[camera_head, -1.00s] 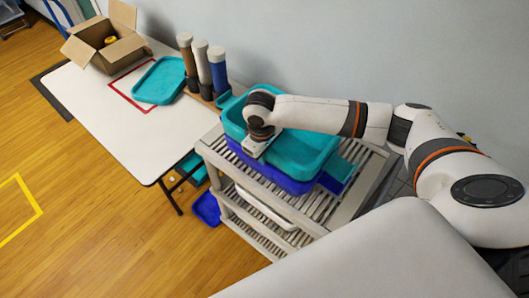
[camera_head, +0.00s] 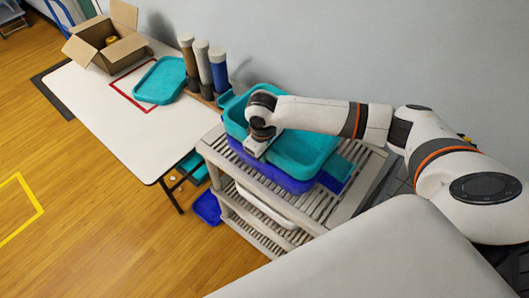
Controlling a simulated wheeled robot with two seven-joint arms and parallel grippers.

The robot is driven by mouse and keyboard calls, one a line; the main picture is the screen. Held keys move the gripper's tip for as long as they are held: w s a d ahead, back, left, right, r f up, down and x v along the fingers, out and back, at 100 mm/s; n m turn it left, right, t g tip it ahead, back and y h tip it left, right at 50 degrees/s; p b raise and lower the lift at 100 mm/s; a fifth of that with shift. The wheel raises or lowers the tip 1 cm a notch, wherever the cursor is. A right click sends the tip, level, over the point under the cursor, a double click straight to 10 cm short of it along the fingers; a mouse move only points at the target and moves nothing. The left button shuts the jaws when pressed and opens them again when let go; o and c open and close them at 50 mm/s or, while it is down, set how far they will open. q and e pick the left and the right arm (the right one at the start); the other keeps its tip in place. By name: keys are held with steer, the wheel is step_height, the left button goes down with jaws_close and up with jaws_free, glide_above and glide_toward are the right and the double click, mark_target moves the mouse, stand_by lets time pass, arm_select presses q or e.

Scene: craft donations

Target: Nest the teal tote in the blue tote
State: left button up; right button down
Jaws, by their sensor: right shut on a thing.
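The teal tote (camera_head: 308,148) sits in the blue tote (camera_head: 290,182) on the top shelf of a slatted rack. The blue rim shows below the teal walls along the front; how deep the teal tote sits inside is hidden. My right gripper (camera_head: 257,150) points down at the teal tote's near left wall and is shut on it. Its fingertips are hard to make out. My left gripper is not in view.
The slatted rack (camera_head: 350,198) stands against the wall. Left of it is a white table (camera_head: 110,104) with a teal lid-like tray (camera_head: 160,80), upright tubes (camera_head: 203,62) and an open cardboard box (camera_head: 105,48). A blue bin (camera_head: 207,207) is on the floor beside the rack.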

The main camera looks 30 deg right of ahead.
steer(key=shift+s+d+f, duration=0.15)
steer(key=shift+s+f, duration=0.2)
steer(key=shift+f, duration=0.2)
steer(key=shift+s+d+f, duration=0.15)
steer(key=shift+s+f, duration=0.2)
steer(key=shift+f, duration=0.15)
steer(key=c, duration=1.3)
jaws_free()
steer(key=shift+d, duration=0.1)
steer(key=shift+o, duration=0.2)
steer(key=shift+f, duration=0.1)
steer(key=shift+w+r, duration=0.1)
steer(key=shift+r, duration=0.4)
steer(key=r, duration=0.2)
steer(key=w+r+b, duration=0.1)
steer(key=r, duration=0.1)
steer(key=shift+r, duration=0.4)
step_height(320, 180, up, 8)
steer(key=a, duration=0.1)
steer(key=shift+s+a+b, duration=0.25)
steer(key=shift+s+b, duration=0.05)
steer(key=shift+s, duration=0.1)
steer(key=shift+s+r, duration=0.1)
